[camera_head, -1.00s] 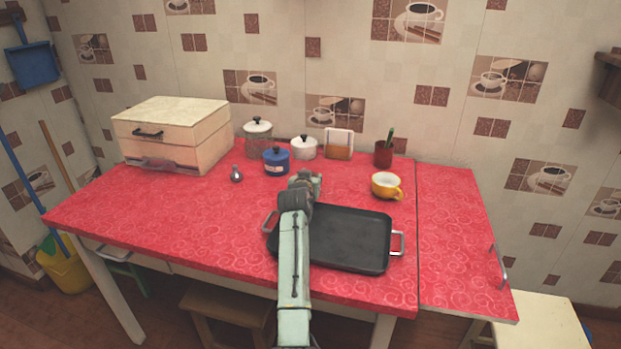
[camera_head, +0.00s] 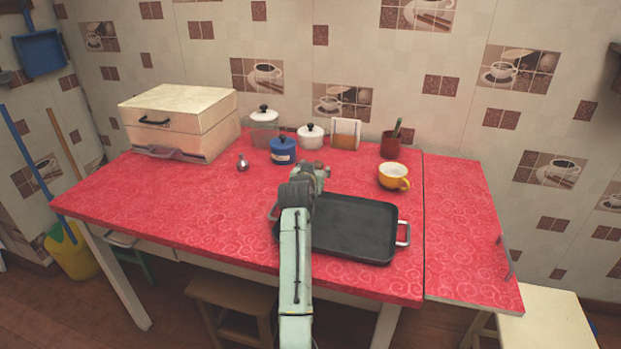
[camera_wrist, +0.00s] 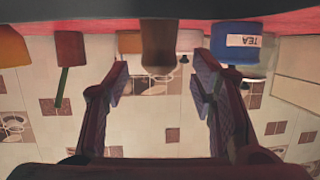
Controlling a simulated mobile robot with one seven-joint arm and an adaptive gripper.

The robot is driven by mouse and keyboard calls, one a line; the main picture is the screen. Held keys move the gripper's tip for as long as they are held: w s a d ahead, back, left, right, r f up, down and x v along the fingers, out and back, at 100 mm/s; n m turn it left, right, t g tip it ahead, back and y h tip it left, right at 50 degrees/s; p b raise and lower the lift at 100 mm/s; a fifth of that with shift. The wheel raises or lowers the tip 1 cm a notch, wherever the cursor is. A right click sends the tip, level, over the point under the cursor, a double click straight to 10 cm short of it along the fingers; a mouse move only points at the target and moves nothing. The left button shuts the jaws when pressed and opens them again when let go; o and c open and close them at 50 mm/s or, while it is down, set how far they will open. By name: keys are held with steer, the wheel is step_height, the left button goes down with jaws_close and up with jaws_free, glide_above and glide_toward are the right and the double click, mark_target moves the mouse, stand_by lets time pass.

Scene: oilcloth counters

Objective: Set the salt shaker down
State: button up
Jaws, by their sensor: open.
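A brown, rounded object, which I take to be the salt shaker (camera_wrist: 158,48), stands upside down in the inverted wrist view, with its base at the red tabletop. My gripper (camera_wrist: 158,85) is open, with one finger on each side of the shaker and a visible gap to both. In the head view my gripper (camera_head: 318,172) is low over the table, just behind the black tray; its fingers and the shaker are too small there to tell apart clearly.
The black tray (camera_head: 355,228) lies in front on the red table (camera_head: 180,205). A yellow cup (camera_head: 392,176) is to the right. The blue tea jar (camera_head: 283,150), white pot (camera_head: 310,136) and brown pen cup (camera_head: 390,144) stand behind. A small metal item (camera_head: 242,163) is left.

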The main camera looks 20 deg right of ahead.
steer(key=b+v, duration=0.1)
steer(key=v, duration=0.6)
steer(key=shift+a, duration=0.1)
